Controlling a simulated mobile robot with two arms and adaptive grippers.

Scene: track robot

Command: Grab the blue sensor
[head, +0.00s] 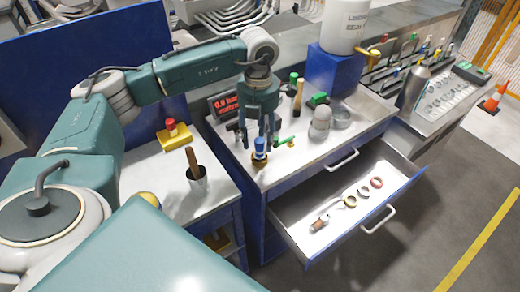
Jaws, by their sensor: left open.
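The blue sensor (260,146), a small upright piece with a blue top and a brownish lower part, stands near the front left corner of the blue cabinet's steel top (290,160). My left gripper (257,138) points down right above it, with its fingers apart. In this view the fingers come down on either side of the sensor's top. I cannot tell whether they touch it. The fingers partly hide the area behind the sensor. My right gripper is not in view.
A small green and yellow piece (285,142) lies just right of the gripper. A red-lit display (225,104), a wooden handle (298,97) and a grey domed piece (320,122) stand nearby. Below, an open drawer (345,230) with rings juts out.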

